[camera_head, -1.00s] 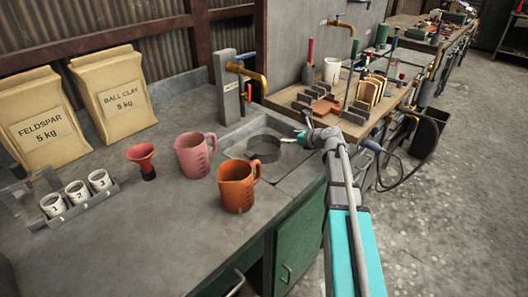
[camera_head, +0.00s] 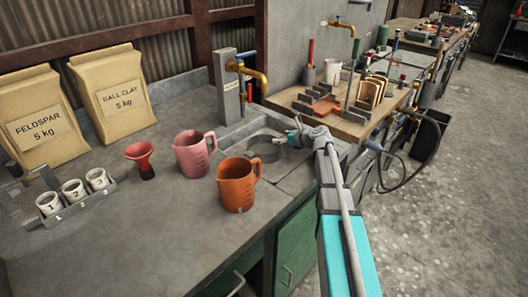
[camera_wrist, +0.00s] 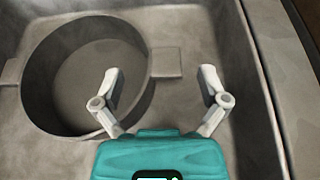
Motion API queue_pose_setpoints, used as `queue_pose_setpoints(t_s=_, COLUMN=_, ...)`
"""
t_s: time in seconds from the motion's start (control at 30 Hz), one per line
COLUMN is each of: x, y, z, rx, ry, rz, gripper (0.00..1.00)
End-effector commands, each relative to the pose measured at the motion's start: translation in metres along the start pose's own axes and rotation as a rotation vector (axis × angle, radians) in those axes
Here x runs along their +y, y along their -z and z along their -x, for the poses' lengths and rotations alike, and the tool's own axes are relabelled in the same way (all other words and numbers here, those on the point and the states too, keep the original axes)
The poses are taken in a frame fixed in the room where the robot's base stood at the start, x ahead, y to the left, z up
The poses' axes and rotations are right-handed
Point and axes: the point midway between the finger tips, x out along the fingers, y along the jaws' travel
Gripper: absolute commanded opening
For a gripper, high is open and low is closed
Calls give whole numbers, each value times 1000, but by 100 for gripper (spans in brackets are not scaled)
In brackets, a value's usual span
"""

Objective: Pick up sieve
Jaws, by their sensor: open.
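The sieve (camera_head: 264,139) is a round, dark grey ring lying in the sink basin at the counter's right end. In the wrist view the sieve (camera_wrist: 38,95) fills the left half, with a flat tab on its right side and another on its left. My gripper (camera_head: 291,136) is over the right part of the basin. In the wrist view my gripper (camera_wrist: 158,78) is open and empty, its fingers pointing toward the sieve's right tab. The left finger overlaps the sieve's right rim in the picture. I cannot tell whether it touches.
The sink basin (camera_wrist: 215,18) has raised walls around the sieve. A brass tap (camera_head: 255,76) stands behind it. An orange jug (camera_head: 237,185) and a pink jug (camera_head: 192,155) stand to the left on the counter. A wooden bench (camera_head: 345,128) with tile racks lies beyond.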

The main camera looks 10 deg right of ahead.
Motion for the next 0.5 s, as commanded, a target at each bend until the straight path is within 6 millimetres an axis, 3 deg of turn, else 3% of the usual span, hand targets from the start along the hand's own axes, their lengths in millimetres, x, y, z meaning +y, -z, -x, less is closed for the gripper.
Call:
queue_pose_setpoints(t_s=0.3, x=0, y=0, z=0, rx=0, ry=0, rz=0, gripper=92)
queue_pose_setpoints(t_s=0.5, x=-1, y=0, z=1, rx=0, ry=1, rz=0, gripper=54)
